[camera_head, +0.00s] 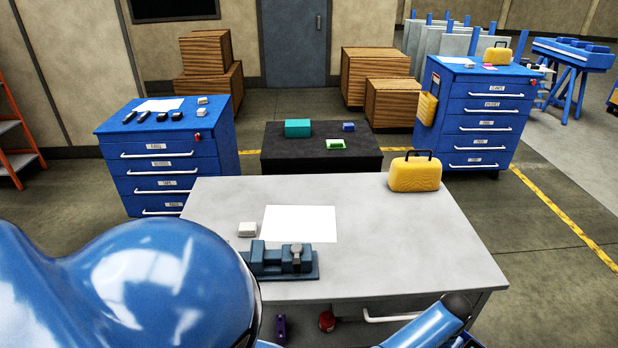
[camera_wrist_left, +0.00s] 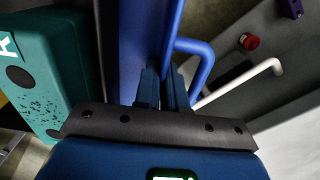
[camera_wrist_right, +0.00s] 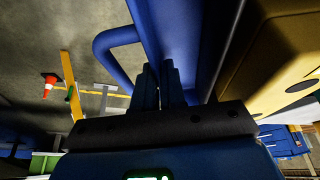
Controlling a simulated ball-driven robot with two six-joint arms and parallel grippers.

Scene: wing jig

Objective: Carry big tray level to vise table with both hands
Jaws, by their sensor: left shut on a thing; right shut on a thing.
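The big tray shows only in the wrist views. In the left wrist view its blue wall (camera_wrist_left: 148,30) has a side handle loop. The right wrist view shows its opposite blue wall (camera_wrist_right: 155,25) with another loop. My left gripper (camera_wrist_left: 160,88) is shut on one tray side, my right gripper (camera_wrist_right: 162,84) on the other; whether they grip rim or handle is unclear. A teal case (camera_wrist_left: 40,70) and a yellow case (camera_wrist_right: 275,60) lie on the tray's inner side. The vise table (camera_head: 400,245) stands ahead. The head view shows neither tray nor grippers, so its level is unclear.
On the vise table are a vise (camera_head: 280,262), white sheet (camera_head: 300,223), small pale block (camera_head: 247,229) and yellow case (camera_head: 415,173). A low black table (camera_head: 320,160) and blue drawer cabinets (camera_head: 165,160) stand beyond. A white drawer handle (camera_head: 390,316) projects from the vise table.

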